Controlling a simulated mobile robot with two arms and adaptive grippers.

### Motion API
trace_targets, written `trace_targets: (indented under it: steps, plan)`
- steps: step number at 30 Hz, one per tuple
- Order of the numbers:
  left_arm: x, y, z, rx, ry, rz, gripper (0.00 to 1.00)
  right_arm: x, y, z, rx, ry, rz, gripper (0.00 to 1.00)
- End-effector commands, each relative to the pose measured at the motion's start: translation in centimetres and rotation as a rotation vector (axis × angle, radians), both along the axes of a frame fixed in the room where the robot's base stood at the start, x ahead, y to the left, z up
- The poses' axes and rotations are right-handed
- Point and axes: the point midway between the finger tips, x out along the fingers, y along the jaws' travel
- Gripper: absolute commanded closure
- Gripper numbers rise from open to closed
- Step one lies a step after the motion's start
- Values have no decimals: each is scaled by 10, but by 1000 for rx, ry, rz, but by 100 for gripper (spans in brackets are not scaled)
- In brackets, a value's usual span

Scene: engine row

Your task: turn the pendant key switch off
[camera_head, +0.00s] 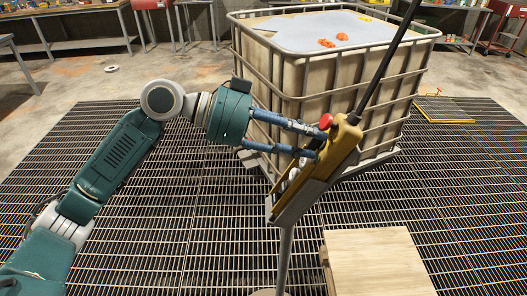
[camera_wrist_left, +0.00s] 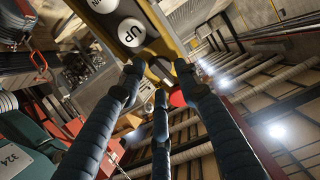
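The yellow pendant (camera_head: 300,188) stands tilted on a grey pole, its face turned away in the head view. A red knob (camera_head: 326,121) sits at its upper end. In the wrist view the pendant's face (camera_wrist_left: 158,68) shows a white round UP button (camera_wrist_left: 131,32). I cannot make out the key switch; fingers cover part of the face. My left gripper (camera_head: 318,142) is at the pendant's upper part, its blue fingers apart. In the wrist view its fingertips (camera_wrist_left: 160,80) overlap the pendant's end; whether they touch it is unclear. My right gripper is not in view.
A caged tank (camera_head: 290,85) with orange items on top stands just behind the pendant. A black cable (camera_head: 388,58) rises from the pendant. A wooden box (camera_head: 375,262) stands at the lower right. Workbenches line the back. The grating at left is clear.

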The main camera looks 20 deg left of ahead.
Motion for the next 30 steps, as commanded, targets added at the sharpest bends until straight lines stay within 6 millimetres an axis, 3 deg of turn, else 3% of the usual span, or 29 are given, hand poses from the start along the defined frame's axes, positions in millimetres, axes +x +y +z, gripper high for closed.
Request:
trace_targets:
  steps: [3, 10, 26, 30]
  plan:
    - [0, 0, -4, 45, -137, -67, 67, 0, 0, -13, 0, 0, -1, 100]
    - [1, 3, -4, 134, -406, -197, 67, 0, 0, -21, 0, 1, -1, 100]
    - [-26, 103, 32, 129, -393, -189, 67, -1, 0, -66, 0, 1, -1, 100]
    - [-1, 104, 17, 108, -335, -120, 67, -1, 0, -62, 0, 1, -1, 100]
